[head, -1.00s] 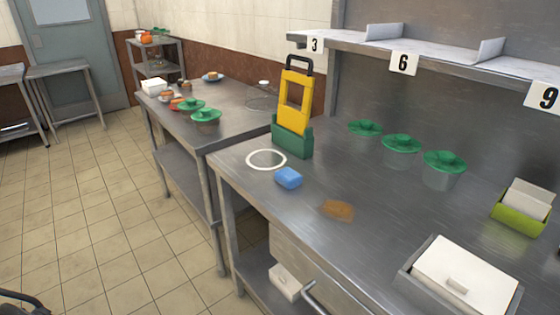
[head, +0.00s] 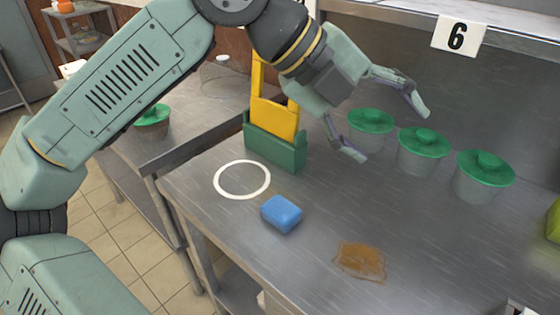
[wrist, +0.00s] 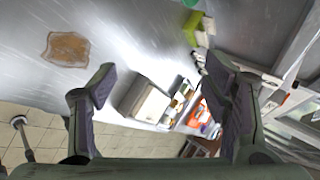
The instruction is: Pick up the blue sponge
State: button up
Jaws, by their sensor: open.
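The blue sponge (head: 282,213) lies on the steel counter (head: 225,219) in the head view, just to the lower right of a white ring marking (head: 242,180). My gripper (head: 388,132) is open and empty. It is above the counter, up and to the right of the sponge, in front of the green-lidded pots. In the wrist view my two fingers (wrist: 168,92) are spread wide with nothing between them. The sponge does not show in the wrist view.
A yellow holder in a green base (head: 275,143) stands behind the ring. Several green-lidded pots (head: 423,150) stand at the right. A brown stain (head: 360,261) lies on the counter; it also shows in the wrist view (wrist: 66,48). A lime-green box (wrist: 194,28) shows in the wrist view.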

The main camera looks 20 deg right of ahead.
jog(key=w+a+f+n+t+y, duration=0.2)
jog(key=w+a+f+n+y, duration=0.3)
jog(key=f, duration=0.3)
jog(key=n+y, duration=0.3)
jog(key=y, duration=0.1)
send_over(280, 206)
notch_tip(280, 206, down, 7)
jog(key=shift+f, duration=0.2)
jog(key=shift+f+p, duration=0.9)
jog(key=shift+f, duration=2.15)
jog(key=shift+c, duration=0.4)
jog(key=c, duration=1.1)
